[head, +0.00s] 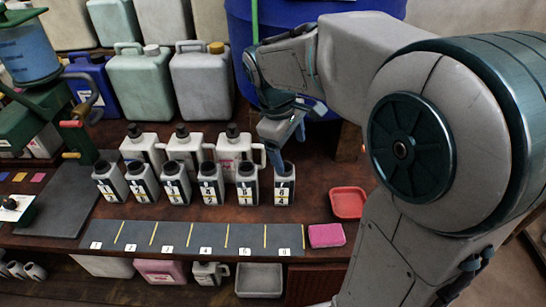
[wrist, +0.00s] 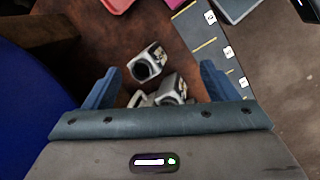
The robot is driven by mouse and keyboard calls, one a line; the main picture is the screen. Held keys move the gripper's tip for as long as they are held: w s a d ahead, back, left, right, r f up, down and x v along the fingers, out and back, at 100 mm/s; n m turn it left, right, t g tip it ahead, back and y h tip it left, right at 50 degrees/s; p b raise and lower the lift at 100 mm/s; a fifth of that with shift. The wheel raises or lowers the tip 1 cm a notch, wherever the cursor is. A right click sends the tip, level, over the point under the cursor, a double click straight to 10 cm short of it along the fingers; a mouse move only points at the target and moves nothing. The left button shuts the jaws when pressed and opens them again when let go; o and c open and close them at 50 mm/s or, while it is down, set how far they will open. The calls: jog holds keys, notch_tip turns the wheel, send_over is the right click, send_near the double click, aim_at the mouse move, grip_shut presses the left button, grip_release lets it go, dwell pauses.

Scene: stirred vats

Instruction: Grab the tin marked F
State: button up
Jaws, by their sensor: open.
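A row of several small grey tins with black tops and white labels stands upright on the wooden bench. The rightmost tin (head: 284,187) is just below my gripper (head: 283,138); its neighbour (head: 247,184) is to the left. The label letters are too small to read, so I cannot tell which tin is marked F. In the wrist view, my gripper (wrist: 160,88) is open and empty. One tin (wrist: 150,62) shows ahead between the fingers, with its dark opening facing up. Another tin (wrist: 172,88) is nearer, partly hidden by the gripper body.
A dark strip with numbered slots (head: 190,229) lies in front of the tins. A red tray (head: 348,203) and a pink sponge (head: 326,235) are at its right. White jugs (head: 234,150) stand close behind the row. A large blue vat (head: 236,42) stands behind my arm.

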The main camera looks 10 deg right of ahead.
aim_at(287, 172)
jog(key=w+a+f+n+g+h+b, duration=0.1)
jog(key=w+f+n, duration=0.2)
jog(key=w, duration=0.2)
jog(key=w+a+f+n+h+b, duration=0.1)
jog(key=w+a+f+n, duration=0.15)
jog(key=w, duration=0.25)
jog(key=shift+n, duration=0.45)
jog(key=x, duration=0.4)
jog(key=b+x, duration=0.1)
jog(key=x, duration=0.8)
jog(key=shift+s+d+f, duration=0.25)
jog(key=shift+d, duration=0.05)
jog(key=c, duration=1.4)
